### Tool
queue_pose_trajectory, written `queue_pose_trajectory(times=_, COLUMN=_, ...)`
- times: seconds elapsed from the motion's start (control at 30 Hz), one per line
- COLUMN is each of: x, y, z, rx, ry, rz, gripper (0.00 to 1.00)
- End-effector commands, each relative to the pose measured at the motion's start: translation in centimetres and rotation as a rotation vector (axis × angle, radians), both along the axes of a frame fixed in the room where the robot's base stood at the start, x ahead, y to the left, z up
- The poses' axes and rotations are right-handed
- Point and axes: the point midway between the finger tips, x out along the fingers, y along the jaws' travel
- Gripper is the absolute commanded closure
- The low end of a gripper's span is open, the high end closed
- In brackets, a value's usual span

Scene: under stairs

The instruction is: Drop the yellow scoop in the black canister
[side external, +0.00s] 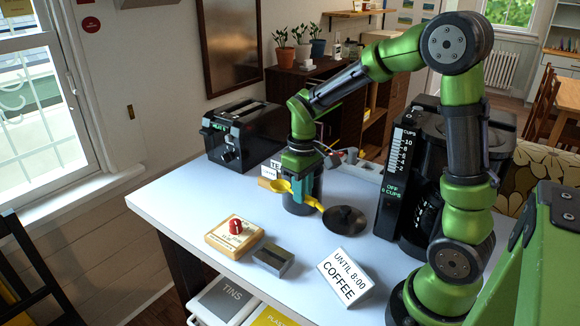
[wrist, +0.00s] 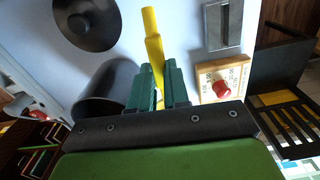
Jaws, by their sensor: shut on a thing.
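The yellow scoop (side external: 309,201) is held between the fingers of my gripper (side external: 298,184). The black canister (side external: 298,208) stands upright on the table, partly hidden behind my gripper and the scoop in the side view. In the wrist view the canister (wrist: 105,88) is just left of the fingers. The views do not settle whether the scoop is over its mouth. The round black lid (side external: 344,220) lies on the table beside the canister.
A black toaster (side external: 240,133) stands behind left and a coffee maker (side external: 408,195) at right. A wooden block with a red knob (side external: 233,236), a grey slotted block (side external: 273,260) and a COFFEE sign (side external: 345,277) lie in front. The table's left part (side external: 185,190) is clear.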

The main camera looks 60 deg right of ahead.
Motion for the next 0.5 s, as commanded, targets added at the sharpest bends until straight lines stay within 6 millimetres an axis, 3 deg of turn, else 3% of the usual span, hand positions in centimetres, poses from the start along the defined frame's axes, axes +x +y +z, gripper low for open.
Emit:
queue_pose_trajectory(times=0.1, x=2.0, y=-3.2, z=2.6, rx=-0.005, ry=-0.003, rz=-0.005, gripper=1.0)
queue_pose_trajectory(times=0.3, x=4.0, y=-8.9, z=7.7, rx=-0.005, ry=-0.001, rz=-0.003, gripper=1.0)
queue_pose_trajectory(times=0.5, x=4.4, y=-12.3, z=11.0, rx=0.0, ry=-0.003, rz=-0.005, gripper=1.0)
